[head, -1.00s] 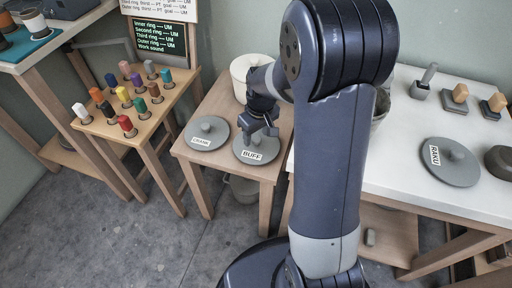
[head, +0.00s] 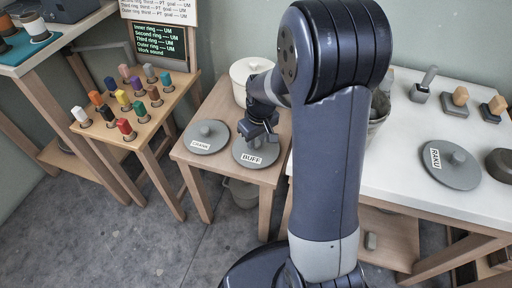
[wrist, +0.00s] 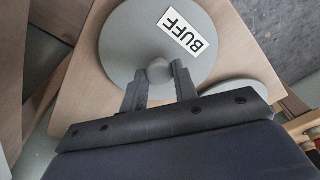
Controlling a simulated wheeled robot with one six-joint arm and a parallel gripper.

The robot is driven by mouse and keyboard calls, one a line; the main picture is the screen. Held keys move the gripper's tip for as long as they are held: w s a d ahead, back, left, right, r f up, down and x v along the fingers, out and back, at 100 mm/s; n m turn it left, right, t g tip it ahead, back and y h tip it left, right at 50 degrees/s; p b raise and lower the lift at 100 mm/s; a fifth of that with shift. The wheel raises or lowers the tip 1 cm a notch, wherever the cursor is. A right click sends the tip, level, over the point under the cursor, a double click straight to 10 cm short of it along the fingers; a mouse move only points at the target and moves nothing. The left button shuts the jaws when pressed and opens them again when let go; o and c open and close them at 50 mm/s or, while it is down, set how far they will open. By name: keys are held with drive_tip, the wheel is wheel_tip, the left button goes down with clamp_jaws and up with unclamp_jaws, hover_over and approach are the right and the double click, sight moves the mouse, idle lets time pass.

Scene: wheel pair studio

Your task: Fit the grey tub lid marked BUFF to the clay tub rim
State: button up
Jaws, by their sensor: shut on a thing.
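The grey round lid marked BUFF (head: 243,157) is at the front of the small wooden table. My gripper (head: 259,137) is over it, its fingers shut on the lid's round knob. In the wrist view the BUFF lid (wrist: 128,42) shows with its white label, and my gripper (wrist: 160,78) has one finger on each side of the knob. I cannot tell whether the lid is clear of the tabletop.
A second grey lid (head: 206,147) lies just left of BUFF; a cream tub (head: 245,72) stands behind. On the white table are the RAKU lid (head: 460,175), a dark round object (head: 501,163) and several hand tools. A bucket (head: 243,192) stands below the small table.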

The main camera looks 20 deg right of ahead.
sight(256, 142)
wheel_tip(256, 142, up, 10)
drive_tip(key=p, duration=0.3)
idle(1.0)
drive_tip(key=o, duration=0.4)
drive_tip(key=shift+c, duration=0.2)
drive_tip(key=c, duration=0.4)
